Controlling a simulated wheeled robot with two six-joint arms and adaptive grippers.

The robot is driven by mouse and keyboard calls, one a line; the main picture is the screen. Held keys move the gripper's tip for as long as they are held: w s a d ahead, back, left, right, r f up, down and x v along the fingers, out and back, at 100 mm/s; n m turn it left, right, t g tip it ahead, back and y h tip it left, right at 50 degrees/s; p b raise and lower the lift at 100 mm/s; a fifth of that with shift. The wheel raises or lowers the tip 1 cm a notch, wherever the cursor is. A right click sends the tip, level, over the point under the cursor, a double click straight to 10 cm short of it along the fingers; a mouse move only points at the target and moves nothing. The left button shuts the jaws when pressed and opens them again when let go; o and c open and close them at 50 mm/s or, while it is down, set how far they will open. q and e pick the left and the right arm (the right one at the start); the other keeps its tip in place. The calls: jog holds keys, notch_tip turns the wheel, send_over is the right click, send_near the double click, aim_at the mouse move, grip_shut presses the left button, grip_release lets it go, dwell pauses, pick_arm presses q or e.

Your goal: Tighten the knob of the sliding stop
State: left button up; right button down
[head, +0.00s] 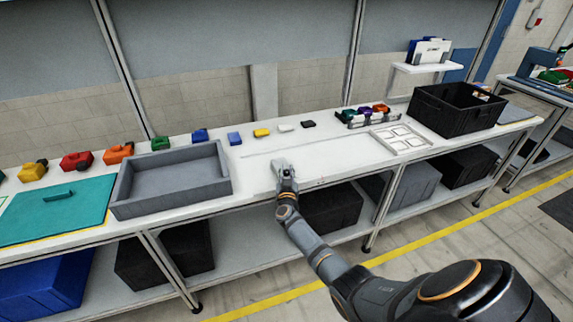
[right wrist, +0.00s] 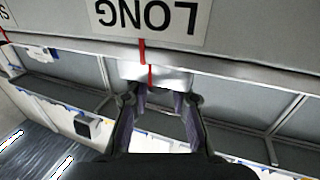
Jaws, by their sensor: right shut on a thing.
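My right gripper (head: 284,178) is down at the front part of the white bench, at a small light grey block (head: 280,163) that looks like the sliding stop. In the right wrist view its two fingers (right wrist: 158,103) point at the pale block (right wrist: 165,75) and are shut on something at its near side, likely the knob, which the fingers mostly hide. A red line on the block sits slightly right of a red line (right wrist: 141,25) on the grey surface beyond. A label (right wrist: 150,20) there reads LONG, upside down. My left gripper is out of view.
A grey tray (head: 122,190) stands left of the gripper, beside a teal mat (head: 30,227). Several coloured blocks line the bench's back. A white frame (head: 375,136) and a black crate (head: 417,112) stand to the right. The bench (head: 320,175) is clear around the gripper.

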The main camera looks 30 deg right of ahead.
jog(key=shift+w+a+m+g+h, duration=0.1)
jog(key=shift+m+g+h, duration=0.3)
jog(key=shift+m+h, duration=0.15)
jog(key=shift+m+g+h, duration=0.3)
jog(key=shift+m+h, duration=0.05)
jog(key=shift+h, duration=0.1)
jog(key=m+g+h+b, duration=0.1)
jog(key=b, duration=0.1)
jog(key=m+g+h+b, duration=0.1)
jog(key=b, duration=0.1)
jog(key=shift+f+g+h, duration=0.3)
jog(key=shift+f+g, duration=0.1)
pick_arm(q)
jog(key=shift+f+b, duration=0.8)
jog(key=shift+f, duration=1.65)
pick_arm(e)
jog(key=shift+r+m+g+h, duration=0.3)
jog(key=shift+m+g+h, duration=0.1)
jog(key=shift+m+g, duration=0.1)
jog(key=c, duration=1.1)
grip_release()
jog(key=shift+c, duration=0.2)
